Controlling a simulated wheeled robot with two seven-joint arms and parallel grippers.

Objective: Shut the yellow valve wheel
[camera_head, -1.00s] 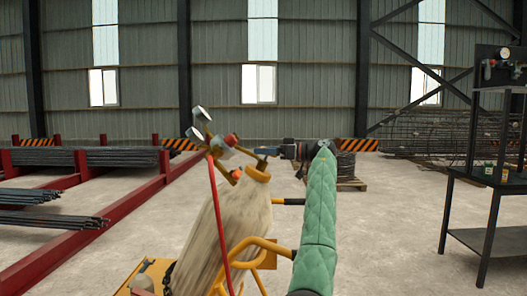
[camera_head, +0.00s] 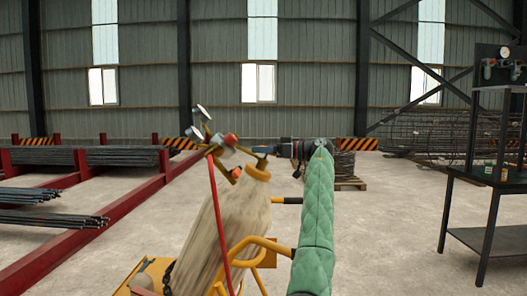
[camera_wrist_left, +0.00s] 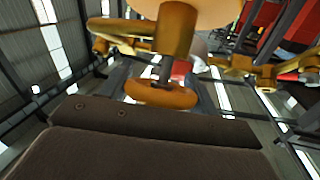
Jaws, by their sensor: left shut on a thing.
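The yellow valve wheel (camera_wrist_left: 160,93) shows in the left wrist view as a small orange-yellow disc on a dark stem under a brass valve body (camera_wrist_left: 176,30). My left gripper (camera_head: 262,151), on the green-sleeved arm, reaches the top of a tan gas cylinder (camera_head: 225,225) in the head view. It is shut on the wheel. One broad dark finger (camera_wrist_left: 140,152) fills the bottom of the wrist view, with the wheel at its edge. In the head view the wheel is too small and covered to make out clearly. My right gripper is not in view.
A regulator with round gauges (camera_head: 203,111) and a red knob (camera_head: 231,139) sits left of the gripper. A red hose (camera_head: 219,215) hangs down the cylinder. A yellow cart frame (camera_head: 250,242) surrounds it. Rebar racks (camera_head: 90,240) stand left, a black shelf (camera_head: 490,185) right.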

